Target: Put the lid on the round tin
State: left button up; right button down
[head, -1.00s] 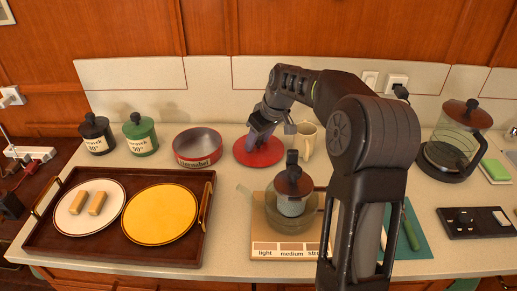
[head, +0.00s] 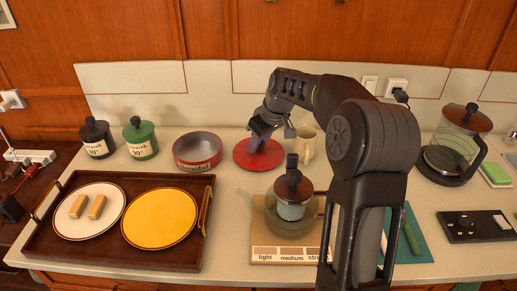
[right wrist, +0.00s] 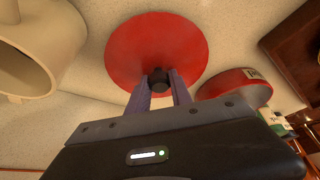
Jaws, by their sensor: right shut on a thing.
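The round tin (head: 197,150) is red outside with a grey inside, and stands open on the counter; its side also shows in the right wrist view (right wrist: 236,84). The red round lid (head: 270,157) is just right of the tin, apart from it. In the right wrist view the lid (right wrist: 150,45) has a dark knob between my fingers. My right gripper (head: 257,143) is shut on that knob; its fingers also show in the right wrist view (right wrist: 160,88). I cannot tell if the lid touches the counter. My left gripper is not in view.
A cream mug (head: 307,143) stands close right of the lid. A glass press (head: 291,197) on a board is in front. A brown tray (head: 118,250) with plates lies front left. Green (head: 140,140) and black (head: 97,139) canisters stand left of the tin.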

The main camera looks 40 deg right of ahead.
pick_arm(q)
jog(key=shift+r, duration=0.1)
pick_arm(e)
notch_tip(320, 180, up, 10)
dwell(0.4)
dwell(0.5)
